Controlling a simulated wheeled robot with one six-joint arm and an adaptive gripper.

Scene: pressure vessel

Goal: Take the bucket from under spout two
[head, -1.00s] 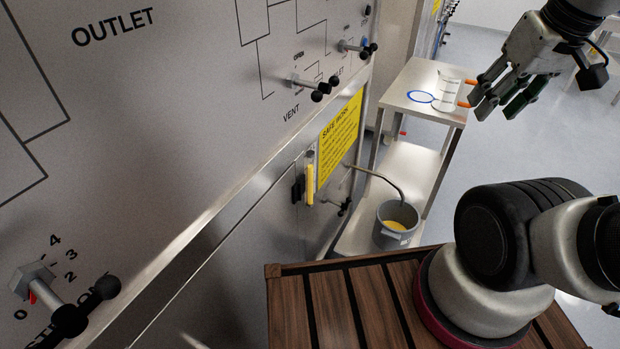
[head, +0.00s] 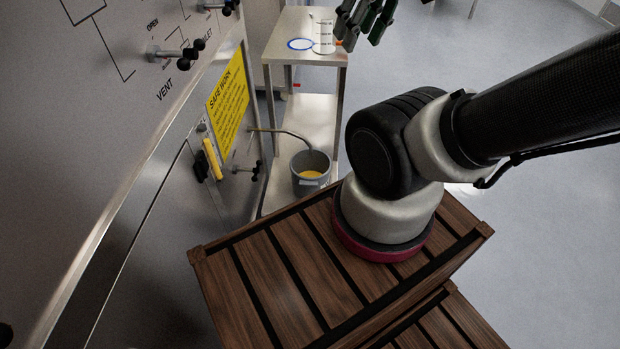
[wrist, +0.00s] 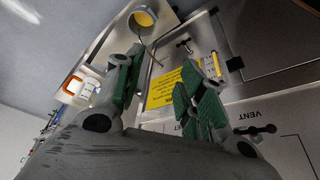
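A grey bucket (head: 309,175) with yellow liquid in it stands on the lower shelf of a metal stand. The end of a thin bent spout (head: 285,134) from the panel hangs over it. The bucket also shows in the wrist view (wrist: 144,18), at the top. My gripper (head: 362,38) is at the top of the head view, above and apart from the bucket, near the upper shelf. In the wrist view its green-padded fingers (wrist: 155,85) are spread apart with nothing between them. I cannot read a spout number.
A white jug (head: 323,37) with an orange handle and a blue ring (head: 301,44) are on the stand's upper shelf (head: 280,50). The steel panel with valve handles (head: 190,53) and a yellow sign (head: 228,98) is at left. Open floor lies at right.

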